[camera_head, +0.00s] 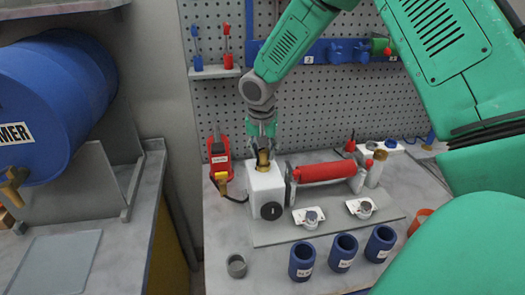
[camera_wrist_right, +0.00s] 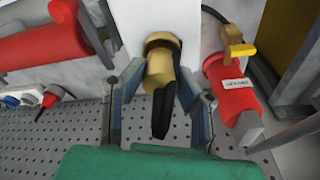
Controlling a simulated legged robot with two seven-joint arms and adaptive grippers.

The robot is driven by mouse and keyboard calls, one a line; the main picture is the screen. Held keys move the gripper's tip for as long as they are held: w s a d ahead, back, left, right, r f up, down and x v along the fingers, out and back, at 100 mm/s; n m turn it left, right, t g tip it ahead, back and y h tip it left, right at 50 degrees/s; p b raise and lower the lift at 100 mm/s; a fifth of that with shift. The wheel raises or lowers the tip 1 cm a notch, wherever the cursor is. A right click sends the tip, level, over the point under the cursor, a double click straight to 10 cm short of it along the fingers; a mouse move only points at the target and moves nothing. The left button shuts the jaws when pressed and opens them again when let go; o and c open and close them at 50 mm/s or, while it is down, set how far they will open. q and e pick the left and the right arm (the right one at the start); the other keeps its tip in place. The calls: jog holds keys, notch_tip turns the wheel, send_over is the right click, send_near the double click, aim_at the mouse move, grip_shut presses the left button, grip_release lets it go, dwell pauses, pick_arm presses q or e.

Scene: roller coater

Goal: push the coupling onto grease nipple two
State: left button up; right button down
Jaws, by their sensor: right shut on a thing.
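My right gripper (camera_head: 262,143) reaches down over the top of the white block (camera_head: 265,190) beside the red roller. In the right wrist view my right gripper's fingers (camera_wrist_right: 163,88) are shut around a brass cylindrical piece (camera_wrist_right: 160,68), which appears to be the coupling. A black, hose-like strip (camera_wrist_right: 163,112) runs from it between the fingers. The brass piece lies against the white block (camera_wrist_right: 150,15) at its far end. The grease nipple itself cannot be made out; the brass piece and fingers cover that spot. My left gripper is not in view.
A red roller (camera_head: 320,172) lies right of the block. The red tool (camera_head: 219,152) with a yellow part stands close at the left. Several blue cups (camera_head: 302,259) line the table's front. A pegboard (camera_head: 330,100) rises behind; a blue drum (camera_head: 50,100) is far left.

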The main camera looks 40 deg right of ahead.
jog(key=c, duration=1.2)
grip_release()
jog(key=shift+r, duration=0.1)
jog(key=r, duration=0.4)
jog(key=a+r, duration=0.1)
jog(key=r, duration=0.3)
jog(key=s+r+b, duration=0.1)
jog(key=r, duration=0.3)
jog(key=shift+a, duration=0.25)
jog(key=shift+f, duration=0.15)
